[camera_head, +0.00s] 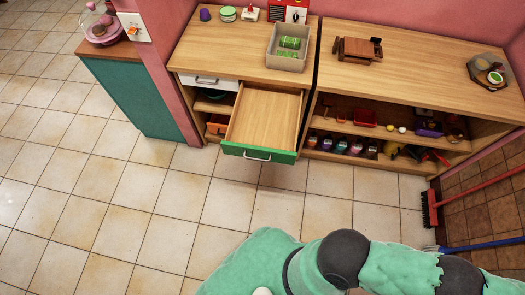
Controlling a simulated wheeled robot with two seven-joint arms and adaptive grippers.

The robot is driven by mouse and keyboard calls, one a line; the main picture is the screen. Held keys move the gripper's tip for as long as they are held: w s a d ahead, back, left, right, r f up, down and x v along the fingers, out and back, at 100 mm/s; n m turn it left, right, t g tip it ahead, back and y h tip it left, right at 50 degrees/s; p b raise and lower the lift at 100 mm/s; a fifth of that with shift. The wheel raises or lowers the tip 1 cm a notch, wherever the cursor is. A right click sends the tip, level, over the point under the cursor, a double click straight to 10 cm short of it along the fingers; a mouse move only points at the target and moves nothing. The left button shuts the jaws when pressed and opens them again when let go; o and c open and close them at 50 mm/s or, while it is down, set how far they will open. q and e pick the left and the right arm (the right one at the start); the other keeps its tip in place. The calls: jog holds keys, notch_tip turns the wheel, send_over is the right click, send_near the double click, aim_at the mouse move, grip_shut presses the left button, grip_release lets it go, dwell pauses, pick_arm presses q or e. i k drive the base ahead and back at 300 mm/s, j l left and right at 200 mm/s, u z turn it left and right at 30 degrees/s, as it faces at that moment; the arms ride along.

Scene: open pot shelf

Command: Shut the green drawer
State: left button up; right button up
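The green drawer (232,148) is pulled well out of the wooden cabinet. Its green front with a pale handle faces the room, and its wooden inside (264,115) looks empty. A green arm with dark joints, mine, crosses the bottom of the view from the right, apart from the drawer. Neither of my grippers shows in the view.
A white drawer (207,82) sits shut to the left of the green one. A grey bin (286,62) with green items stands on the cabinet top. Open shelves to the right hold several small items. A red broom (430,207) is at the right. The tiled floor before the drawer is clear.

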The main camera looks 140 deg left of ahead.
aim_at(264, 126)
jog(key=i+u, duration=0.1)
jog(key=u, duration=4.25)
